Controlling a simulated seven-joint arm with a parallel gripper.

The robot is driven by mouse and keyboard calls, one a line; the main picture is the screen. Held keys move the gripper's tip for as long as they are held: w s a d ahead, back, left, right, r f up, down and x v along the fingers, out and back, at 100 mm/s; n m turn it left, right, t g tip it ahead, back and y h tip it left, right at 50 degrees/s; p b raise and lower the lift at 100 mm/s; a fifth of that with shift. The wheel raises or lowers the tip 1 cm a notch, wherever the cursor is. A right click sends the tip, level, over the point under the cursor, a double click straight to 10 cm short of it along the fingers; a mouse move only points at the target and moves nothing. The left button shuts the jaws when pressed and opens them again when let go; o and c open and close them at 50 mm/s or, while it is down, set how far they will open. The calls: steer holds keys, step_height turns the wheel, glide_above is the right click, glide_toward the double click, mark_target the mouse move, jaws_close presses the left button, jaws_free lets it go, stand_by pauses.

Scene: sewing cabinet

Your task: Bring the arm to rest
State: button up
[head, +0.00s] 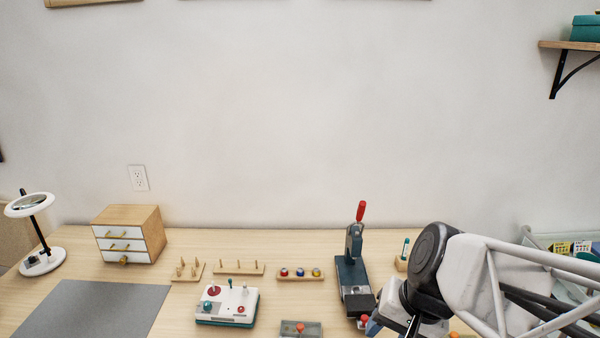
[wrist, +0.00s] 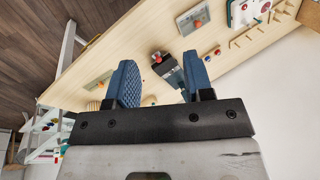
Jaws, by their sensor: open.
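My gripper (wrist: 160,85) shows in the wrist view with its two blue fingers apart and nothing between them. It hangs in the air over the table (wrist: 130,50). In the head view my arm comes in at the lower right, and the gripper end is mostly hidden behind it and cut off by the lower edge. A dark press with a red-tipped lever (head: 353,265) stands just left of my arm. In the wrist view, part of this press (wrist: 170,72) shows beyond and between the fingers, apart from them.
A small drawer cabinet (head: 130,236) and a magnifier lamp (head: 38,230) stand at the left, near a grey mat (head: 90,312). A white and green device (head: 228,305), pegged wooden racks (head: 238,268) and a ball rack (head: 300,274) fill the middle. A wall shelf (head: 575,45) hangs upper right.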

steer(key=s+d+r+n+h, duration=0.2)
steer(key=d+r+n+h, duration=0.1)
steer(key=d+r, duration=0.1)
steer(key=shift+s+r+n+t+h, duration=0.2)
steer(key=shift+s+n+t+h, duration=0.1)
steer(key=shift+n, duration=0.1)
steer(key=shift+o, duration=0.2)
steer(key=shift+w+a, duration=0.1)
steer(key=shift+w, duration=0.1)
stand_by(2.5)
